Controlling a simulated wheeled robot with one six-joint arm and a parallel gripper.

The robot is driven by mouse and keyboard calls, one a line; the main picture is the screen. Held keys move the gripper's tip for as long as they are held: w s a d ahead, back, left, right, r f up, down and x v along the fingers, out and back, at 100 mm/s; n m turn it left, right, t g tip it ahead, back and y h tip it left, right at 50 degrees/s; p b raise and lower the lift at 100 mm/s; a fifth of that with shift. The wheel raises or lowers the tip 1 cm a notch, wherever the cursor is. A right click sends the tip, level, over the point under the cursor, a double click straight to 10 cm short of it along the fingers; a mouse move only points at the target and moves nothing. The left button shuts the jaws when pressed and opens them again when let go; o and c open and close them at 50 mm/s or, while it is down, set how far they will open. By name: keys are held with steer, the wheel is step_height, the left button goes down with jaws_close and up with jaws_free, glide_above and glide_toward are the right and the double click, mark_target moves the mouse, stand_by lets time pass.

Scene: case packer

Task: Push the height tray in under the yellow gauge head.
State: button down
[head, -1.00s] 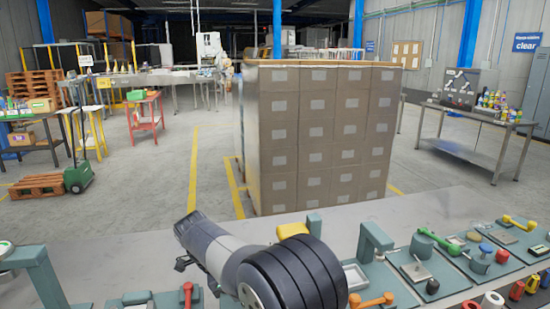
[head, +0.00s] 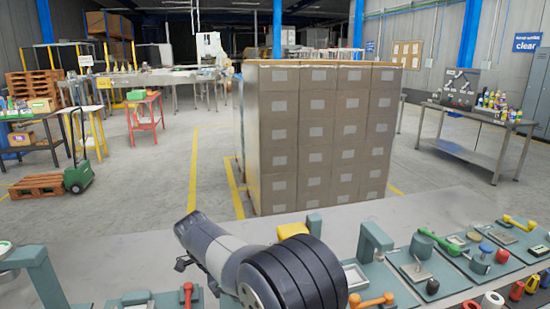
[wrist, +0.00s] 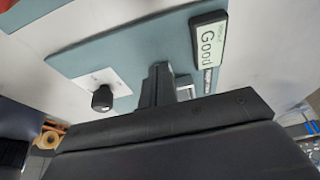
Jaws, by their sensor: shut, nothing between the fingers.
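The yellow gauge head (head: 293,229) shows in the head view just behind my arm, partly covered by it. In the wrist view a pale plate with a black knob (wrist: 102,97) lies on a teal base (wrist: 130,58); it looks like the height tray, but I cannot be sure. My gripper (wrist: 158,85) shows in the wrist view as dark fingers, shut and empty, to the right of the knob and apart from it in the picture. In the head view my arm hides the gripper and the tray. The gauge head cannot be made out in the wrist view.
A label reading "Good" (wrist: 209,42) stands near the fingers in the wrist view. Teal stations line the bench (head: 420,210), with a teal post (head: 373,242) and an orange handle (head: 371,300) right of my arm. A carton stack (head: 325,140) stands behind the bench.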

steer(key=shift+d, duration=0.1)
steer(key=shift+w+d+b, duration=0.15)
steer(key=shift+w+d, duration=0.1)
steer(key=shift+d, duration=0.65)
steer(key=shift+w+d+b, duration=0.15)
steer(key=shift+w+d, duration=0.05)
steer(key=shift+d, duration=0.65)
steer(key=p+v, duration=0.6)
steer(key=v, duration=0.1)
steer(key=shift+r, duration=0.2)
steer(key=shift+d+f, duration=0.15)
steer(key=b+x, duration=0.6)
steer(key=x, duration=0.1)
steer(key=shift+a+f, duration=0.15)
steer(key=shift+a, duration=0.2)
steer(key=shift+r, duration=0.2)
